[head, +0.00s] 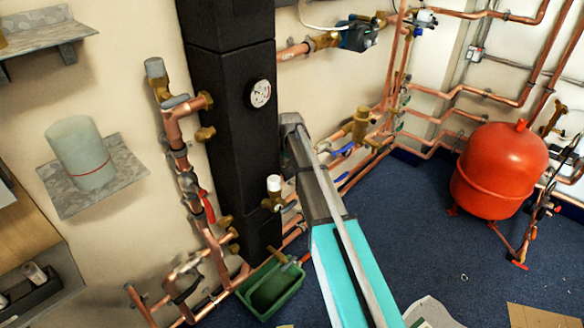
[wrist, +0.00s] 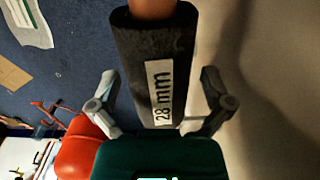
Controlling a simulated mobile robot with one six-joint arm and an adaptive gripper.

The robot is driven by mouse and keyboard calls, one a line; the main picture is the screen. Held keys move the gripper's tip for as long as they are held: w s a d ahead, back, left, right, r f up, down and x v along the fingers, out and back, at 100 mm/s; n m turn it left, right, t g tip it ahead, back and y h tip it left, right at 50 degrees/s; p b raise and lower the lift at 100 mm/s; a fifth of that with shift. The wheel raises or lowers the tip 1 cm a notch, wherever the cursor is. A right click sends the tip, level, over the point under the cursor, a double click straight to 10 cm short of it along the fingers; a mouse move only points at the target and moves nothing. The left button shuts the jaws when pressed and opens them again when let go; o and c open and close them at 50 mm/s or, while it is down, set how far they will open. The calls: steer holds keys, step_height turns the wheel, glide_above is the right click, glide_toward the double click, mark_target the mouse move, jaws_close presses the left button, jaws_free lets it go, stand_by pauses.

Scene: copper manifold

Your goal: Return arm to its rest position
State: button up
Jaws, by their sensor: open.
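My gripper (wrist: 160,98) shows in the wrist view with its two grey fingers wide apart. A black sleeve (wrist: 150,60) with a white "28 mm" label (wrist: 160,93) lies between the fingers in the picture, with a copper pipe end (wrist: 152,8) at its top. I see no finger clearly touching the sleeve; the depth between them cannot be told. In the head view my grey and turquoise arm reaches up from the bottom to in front of the tall black column (head: 232,120). The fingers cannot be made out there.
A red tank (head: 500,170) stands on the blue floor (head: 420,235) at right. Copper pipes and valves (head: 362,128) run along the wall close to my arm. A green bin (head: 272,288) sits below the column. A shelf (head: 125,165) holds a pale cylinder (head: 82,152) at left.

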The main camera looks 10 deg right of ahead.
steer(key=shift+r, duration=0.1)
steer(key=shift+s+d+r+p, duration=0.1)
steer(key=shift+s+r+p, duration=0.05)
steer(key=shift+r+p, duration=0.45)
steer(key=s+d+r+n+p, duration=0.1)
steer(key=s+r+n+p, duration=0.9)
steer(key=s+r+p, duration=1.9)
step_height(320, 180, up, 3)
steer(key=p, duration=0.3)
steer(key=shift+r+n+p, duration=0.2)
steer(key=shift+n+p, duration=0.1)
steer(key=shift+n, duration=0.1)
